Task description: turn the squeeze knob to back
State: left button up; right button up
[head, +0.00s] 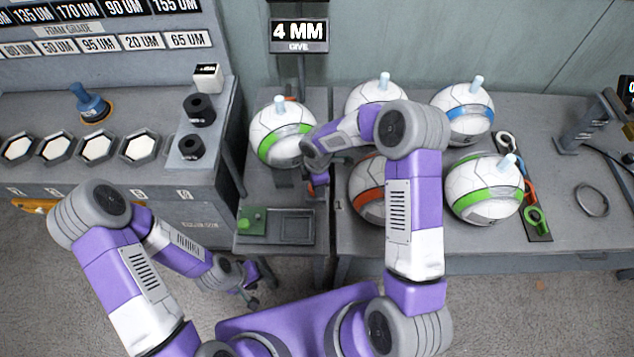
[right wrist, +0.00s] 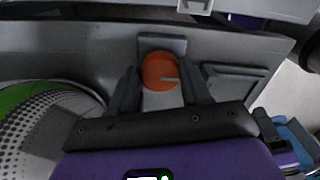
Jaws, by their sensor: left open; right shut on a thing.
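The squeeze knob is a round orange knob (right wrist: 160,71) with a pale mark at its right side, standing on a grey mount. My right gripper (right wrist: 162,82) has its two dark fingers on either side of the knob and is shut on it. In the head view my right gripper (head: 316,178) reaches down beside the green-banded ball, and my own arm hides most of the knob. My left gripper (head: 246,283) is open and empty, low in front of the grey bench.
A green-banded ball (head: 281,136) stands behind the gripper. A green block (head: 252,221) and a recessed tray (head: 293,225) lie at the bench's front. More balls (head: 485,190) stand on the right table. A "4 MM GIVE" sign (head: 298,35) stands behind.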

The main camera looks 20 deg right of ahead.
dwell(0.5)
jog(key=o, duration=1.1)
jog(key=shift+c, duration=0.2)
jog(key=shift+r, duration=0.1)
notch_tip(320, 180, up, 8)
jog(key=shift+f+p, duration=0.25)
jog(key=shift+p, duration=0.5)
